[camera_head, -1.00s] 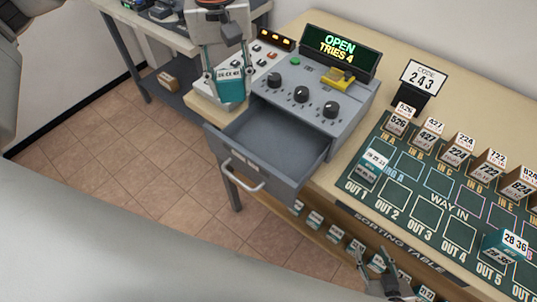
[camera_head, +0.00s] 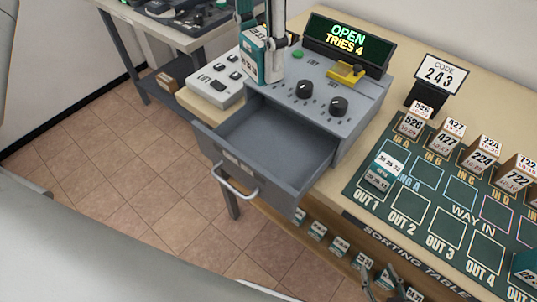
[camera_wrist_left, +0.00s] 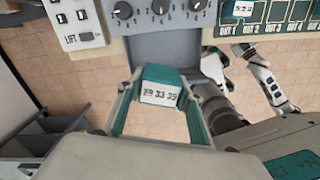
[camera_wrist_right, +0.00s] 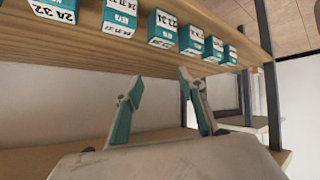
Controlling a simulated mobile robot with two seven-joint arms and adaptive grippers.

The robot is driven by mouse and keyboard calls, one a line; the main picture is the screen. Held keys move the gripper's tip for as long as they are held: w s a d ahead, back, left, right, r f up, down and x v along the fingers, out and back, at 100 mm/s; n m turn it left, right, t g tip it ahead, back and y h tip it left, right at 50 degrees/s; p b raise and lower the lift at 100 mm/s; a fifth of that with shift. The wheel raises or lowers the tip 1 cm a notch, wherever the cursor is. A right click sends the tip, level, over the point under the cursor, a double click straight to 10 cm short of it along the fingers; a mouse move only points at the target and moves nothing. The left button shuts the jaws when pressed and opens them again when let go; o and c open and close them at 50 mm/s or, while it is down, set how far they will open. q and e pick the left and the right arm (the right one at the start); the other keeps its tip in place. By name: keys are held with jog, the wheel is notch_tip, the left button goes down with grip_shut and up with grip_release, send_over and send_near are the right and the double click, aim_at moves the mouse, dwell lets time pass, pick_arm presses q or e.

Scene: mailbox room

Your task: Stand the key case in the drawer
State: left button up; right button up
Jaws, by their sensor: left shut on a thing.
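The teal and white key case (camera_head: 262,62) is upright in my left gripper (camera_head: 262,40), whose fingers are shut on its sides. In the head view it covers the console's left part, at the back left of the drawer; its height is hard to tell. The left wrist view shows its numbered label (camera_wrist_left: 160,93) between the fingers. The grey drawer (camera_head: 232,164) is pulled open, and its visible inside is empty. My right gripper (camera_wrist_right: 160,82) is open and empty in the right wrist view, below a shelf of teal cases; the head view shows it partly at the bottom edge.
The console has knobs, a yellow part (camera_head: 345,72) and a display (camera_head: 348,44) reading OPEN, TRIES 4. A white button box (camera_head: 213,82) stands left of it. The green sorting mat (camera_head: 410,208) holds several cases. A code sign (camera_head: 439,72) reads 243.

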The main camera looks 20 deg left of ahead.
pick_arm(q)
jog(key=n, duration=0.1)
jog(key=d+n, duration=0.1)
jog(key=n, duration=0.1)
jog(key=shift+s+r, duration=0.35)
jog(key=shift+s, duration=0.05)
jog(key=shift+s+f+n+b, duration=0.1)
jog(key=shift+f+n+b, duration=0.05)
jog(key=shift+n+b, duration=0.2)
jog(key=b, duration=0.3)
send_over(266, 157)
notch_tip(266, 157, down, 14)
jog(key=shift+f, duration=0.9)
notch_tip(266, 157, down, 4)
jog(key=shift+r+b, duration=0.2)
jog(key=shift+b, duration=0.35)
jog(key=shift+f, duration=0.2)
jog(key=shift+r, duration=0.15)
pick_arm(e)
jog(key=shift+w+a+f+y, duration=0.1)
jog(key=shift+w+a+y, duration=0.2)
jog(key=shift+w+a, duration=0.4)
